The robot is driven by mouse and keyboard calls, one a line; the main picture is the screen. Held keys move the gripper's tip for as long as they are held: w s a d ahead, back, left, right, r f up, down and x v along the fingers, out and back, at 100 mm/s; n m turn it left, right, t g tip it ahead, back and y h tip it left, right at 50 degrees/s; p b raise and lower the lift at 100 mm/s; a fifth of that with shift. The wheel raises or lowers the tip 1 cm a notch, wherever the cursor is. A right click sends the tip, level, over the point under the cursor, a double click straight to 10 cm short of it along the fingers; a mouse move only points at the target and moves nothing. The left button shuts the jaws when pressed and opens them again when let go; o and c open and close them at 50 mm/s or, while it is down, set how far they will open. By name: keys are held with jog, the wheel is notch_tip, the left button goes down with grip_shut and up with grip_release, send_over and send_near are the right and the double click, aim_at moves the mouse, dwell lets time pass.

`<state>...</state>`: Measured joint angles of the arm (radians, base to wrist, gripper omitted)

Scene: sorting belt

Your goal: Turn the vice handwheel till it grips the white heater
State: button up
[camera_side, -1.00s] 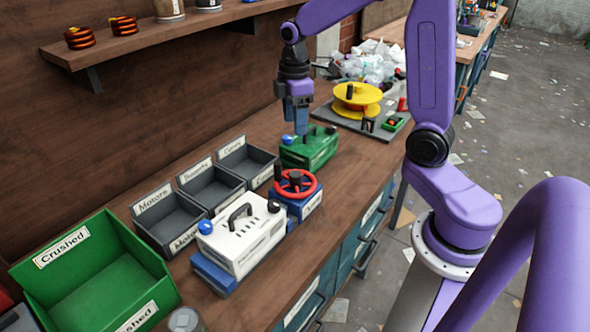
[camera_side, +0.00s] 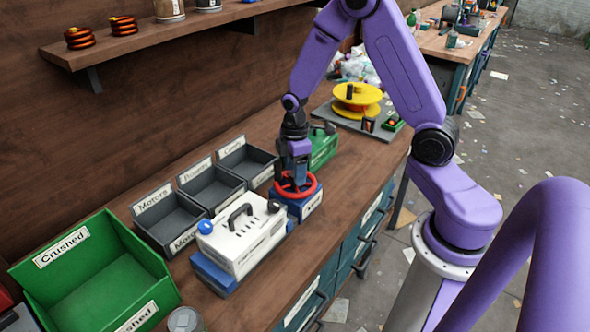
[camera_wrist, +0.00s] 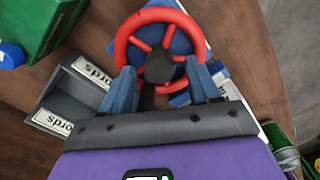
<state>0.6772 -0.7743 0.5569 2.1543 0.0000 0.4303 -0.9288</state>
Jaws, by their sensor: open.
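The red handwheel (camera_side: 296,185) with a dark hub lies on top of the blue vice (camera_side: 303,208). The white heater (camera_side: 240,242) rests on the vice's blue part at the left, with a black handle on top and a blue knob at its left end. My gripper (camera_side: 297,180) points down at the wheel. In the wrist view the wheel (camera_wrist: 140,22) fills the top middle, and my open gripper (camera_wrist: 163,88) has one blue finger on each side of the near rim. I cannot tell whether the fingers touch it. The wheel's crank knob is not clear.
A green heater-like unit (camera_side: 322,147) stands just behind the wheel. Three grey bins (camera_side: 172,222) line the wall side. A green "Crushed" crate (camera_side: 140,290) stands at front left. A yellow spool (camera_side: 357,98) sits farther back. The bench edge is to the right.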

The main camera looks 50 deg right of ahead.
jog(key=shift+f, duration=0.2)
jog(key=c, duration=1)
jog(key=shift+m, duration=0.3)
jog(key=m, duration=1.3)
jog(key=shift+m, duration=0.3)
jog(key=shift+d+m, duration=0.1)
jog(key=shift+m, duration=2.2)
